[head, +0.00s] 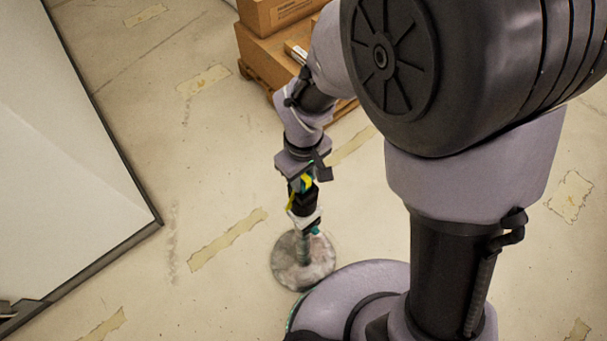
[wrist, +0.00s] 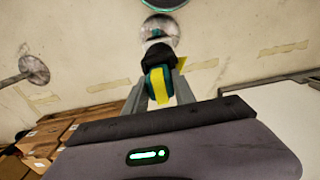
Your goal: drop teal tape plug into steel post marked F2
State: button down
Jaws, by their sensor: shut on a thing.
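My gripper (head: 302,186) points down and is shut on the teal plug, which carries a yellow band; the teal plug (wrist: 153,84) sits between the two grey fingers in the wrist view. A black piece (wrist: 157,56) shows just beyond the plug. The steel post (head: 303,248) stands upright on a round base directly under my gripper; its base (wrist: 160,31) also shows in the wrist view. The post's top is largely hidden by the black piece and gripper, so I cannot tell whether the plug touches it. No F2 marking is legible.
A second post with a round base (wrist: 34,69) stands at the left of the wrist view. Cardboard boxes (head: 270,50) on a pallet stand at the back. A white dark-edged panel (head: 75,160) lies at left. The floor between is clear, with worn tape strips.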

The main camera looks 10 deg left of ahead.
jog(key=shift+f+b, duration=0.4)
jog(key=shift+f, duration=0.1)
jog(key=shift+r, duration=0.15)
jog(key=shift+r+p, duration=0.7)
jog(key=shift+r, duration=0.05)
jog(key=shift+f+b, duration=0.75)
jog(key=shift+f, duration=0.15)
jog(key=c, duration=1.3)
grip_release()
jog(key=shift+r, duration=0.15)
